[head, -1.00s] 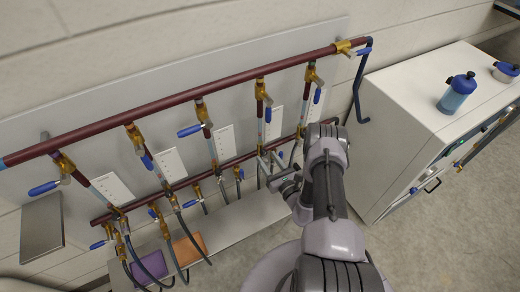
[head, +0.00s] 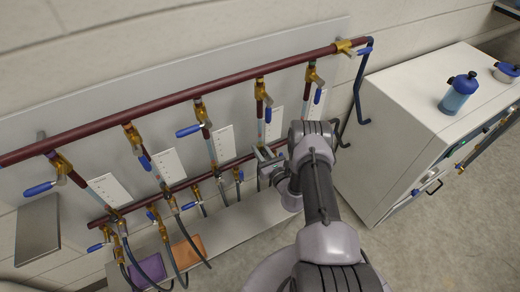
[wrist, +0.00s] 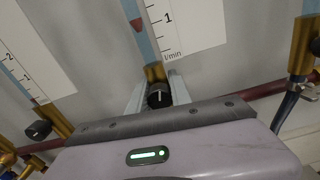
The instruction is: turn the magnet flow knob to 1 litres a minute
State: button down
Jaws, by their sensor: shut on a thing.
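In the wrist view my gripper (wrist: 160,92) is shut on a black flow knob (wrist: 161,96) with a pale pointer line, at the foot of a brass fitting. Above it stands a flow tube with a red float (wrist: 136,25). The float sits close to the level of the 1 mark on the white l/min scale card (wrist: 182,22). No name label for this line is readable. In the head view my gripper (head: 267,164) is at the lower pipe, and my arm hides part of that spot.
Neighbouring flow lines stand on both sides, with another black knob (wrist: 38,129) at left. Blue-handled valves (head: 188,130) and hoses crowd the panel. A grey cabinet (head: 400,110) carrying a blue-capped bottle (head: 459,93) stands to the right of my arm.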

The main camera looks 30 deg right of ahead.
jog(key=m+b, duration=0.3)
jog(key=m, duration=0.2)
jog(key=shift+m, duration=0.3)
jog(key=c, duration=1.2)
grip_release()
jog(key=shift+o, duration=0.2)
jog(key=s+p, duration=0.3)
jog(key=s, duration=1.4)
jog(key=shift+s+d+p, duration=0.2)
jog(key=shift+d+p, duration=0.1)
